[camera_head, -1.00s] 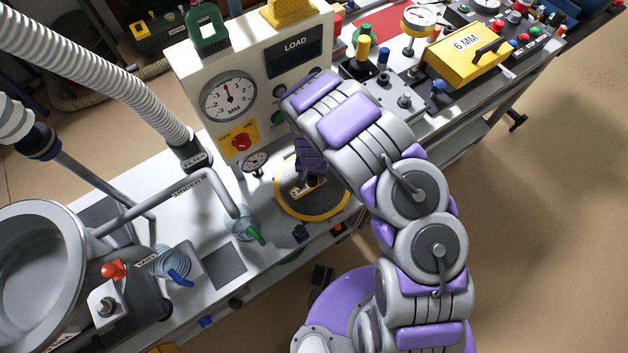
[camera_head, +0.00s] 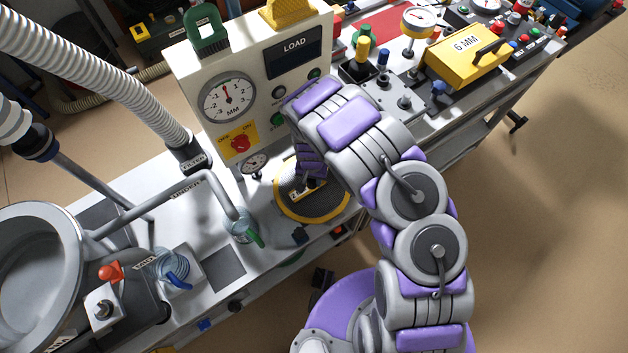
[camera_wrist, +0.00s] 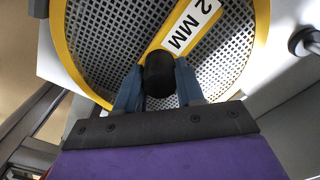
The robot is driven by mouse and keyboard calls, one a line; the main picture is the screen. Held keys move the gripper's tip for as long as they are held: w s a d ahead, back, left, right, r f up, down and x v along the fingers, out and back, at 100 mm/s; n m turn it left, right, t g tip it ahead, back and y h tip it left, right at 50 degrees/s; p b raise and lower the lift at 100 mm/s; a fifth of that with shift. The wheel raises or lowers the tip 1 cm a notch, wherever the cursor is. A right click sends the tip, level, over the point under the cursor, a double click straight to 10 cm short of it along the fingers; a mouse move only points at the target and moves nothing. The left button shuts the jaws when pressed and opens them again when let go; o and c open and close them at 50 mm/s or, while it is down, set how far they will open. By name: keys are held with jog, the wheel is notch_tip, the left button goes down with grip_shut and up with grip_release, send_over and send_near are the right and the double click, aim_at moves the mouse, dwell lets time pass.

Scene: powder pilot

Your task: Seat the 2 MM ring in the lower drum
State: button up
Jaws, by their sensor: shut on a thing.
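The 2 MM ring (camera_wrist: 262,35) is a yellow hoop with a grey perforated mesh and a yellow bar labelled "2 MM". In the wrist view my gripper (camera_wrist: 159,80) is shut on the black knob on the ring's bar. In the head view the ring (camera_head: 283,208) is at the foot of the white panel, below my arm, and my gripper (camera_head: 311,183) is over its middle, partly hidden by my forearm. I cannot tell whether the ring rests on something or hangs just above it. The lower drum is not clearly visible under the ring.
The white panel (camera_head: 208,68) with a MM dial and LOAD display stands close behind the ring. A clear jar with a green handle (camera_head: 243,228) is left of it. A yellow 6 MM piece (camera_head: 467,52) lies at the upper right. A large metal bowl (camera_head: 35,270) stands left.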

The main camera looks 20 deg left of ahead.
grip_shut()
jog(key=shift+r, duration=0.15)
jog(key=shift+r+p, duration=2.1)
jog(key=shift+r, duration=0.4)
